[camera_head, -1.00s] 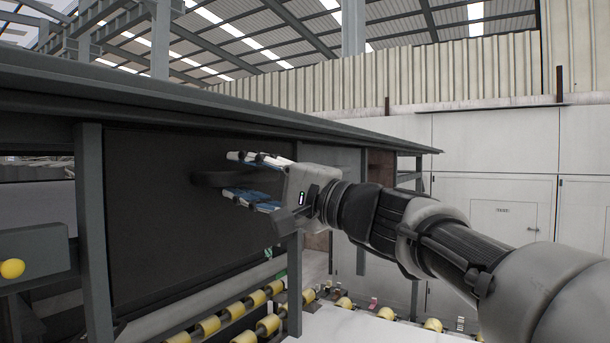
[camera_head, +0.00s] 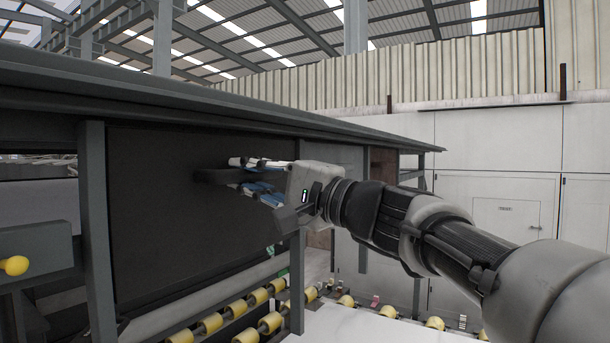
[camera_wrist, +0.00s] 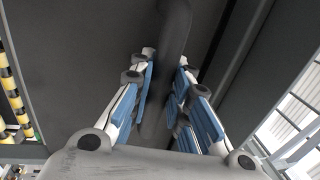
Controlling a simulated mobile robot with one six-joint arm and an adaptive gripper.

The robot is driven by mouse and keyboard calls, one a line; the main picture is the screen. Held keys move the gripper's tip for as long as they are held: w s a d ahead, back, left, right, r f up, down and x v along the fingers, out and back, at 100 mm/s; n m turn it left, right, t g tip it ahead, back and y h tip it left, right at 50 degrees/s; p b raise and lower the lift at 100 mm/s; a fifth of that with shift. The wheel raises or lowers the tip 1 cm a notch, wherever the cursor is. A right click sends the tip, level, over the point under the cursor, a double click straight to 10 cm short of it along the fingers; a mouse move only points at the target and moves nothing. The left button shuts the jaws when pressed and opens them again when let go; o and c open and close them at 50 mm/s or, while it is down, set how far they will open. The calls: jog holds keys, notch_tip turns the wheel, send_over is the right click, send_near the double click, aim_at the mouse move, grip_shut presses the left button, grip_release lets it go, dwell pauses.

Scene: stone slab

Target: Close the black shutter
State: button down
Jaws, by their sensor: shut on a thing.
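The black shutter (camera_head: 165,225) is a large dark panel hanging in a grey frame above a roller conveyor. Its dark curved handle (camera_head: 212,176) sticks out from the panel near its right side. My gripper (camera_head: 240,175) comes from the right with its fingers around the handle. In the wrist view, the handle (camera_wrist: 172,50) runs between the two blue-padded fingers of my gripper (camera_wrist: 166,90). The fingers are shut on it. The handle's end toward the palm is partly hidden by the fingers.
Grey frame posts (camera_head: 97,235) stand left and right of the shutter. Yellow rollers (camera_head: 210,322) run below it. A white slab (camera_head: 365,330) lies at the bottom. White cabinets (camera_head: 490,200) stand behind.

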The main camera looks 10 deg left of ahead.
notch_tip(320, 180, down, 25)
jog(key=b, duration=2.6)
jog(key=shift+w, duration=0.15)
jog(key=shift+a, duration=0.1)
jog(key=c, duration=1.9)
grip_release()
jog(key=o, duration=0.4)
jog(key=shift+r, duration=0.2)
